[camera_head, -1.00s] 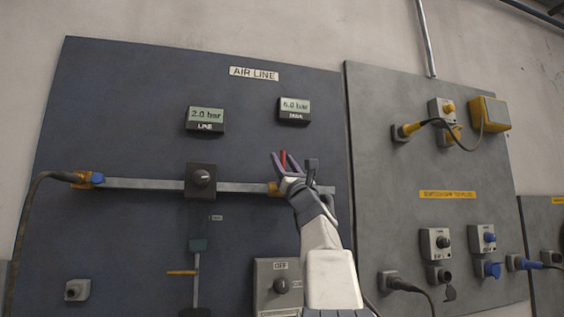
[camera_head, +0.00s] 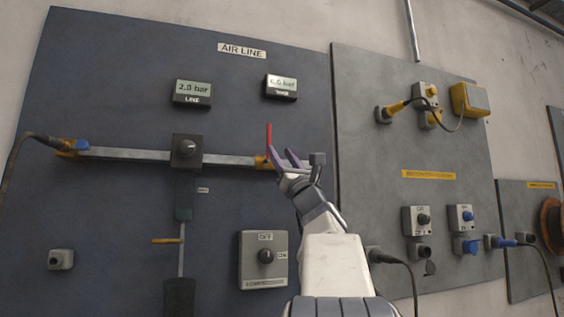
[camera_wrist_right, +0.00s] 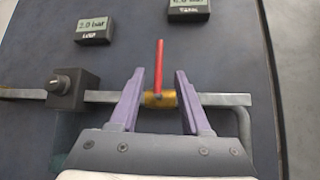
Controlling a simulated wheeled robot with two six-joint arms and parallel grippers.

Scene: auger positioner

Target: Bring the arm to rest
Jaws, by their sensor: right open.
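My right gripper (camera_head: 287,160) is in front of the blue AIR LINE panel (camera_head: 110,70), near the right end of the grey pipe. In the right wrist view its two purple fingers (camera_wrist_right: 158,95) are apart, open, one on each side of a red lever (camera_wrist_right: 159,66). The lever points up from a brass valve (camera_wrist_right: 160,99) on the pipe (camera_wrist_right: 225,99). I see no contact between fingers and lever. In the head view the red lever (camera_head: 268,138) stands upright just left of the fingers, and they partly hide the valve. My left gripper is out of view.
A black regulator knob (camera_head: 187,149) sits on the pipe to the left. The LINE gauge (camera_head: 192,93) reads 2.0 bar; the TANK gauge (camera_head: 281,87) is above the lever. An OFF/ON switch box (camera_head: 264,259) is below. A grey socket panel (camera_head: 375,75) stands to the right.

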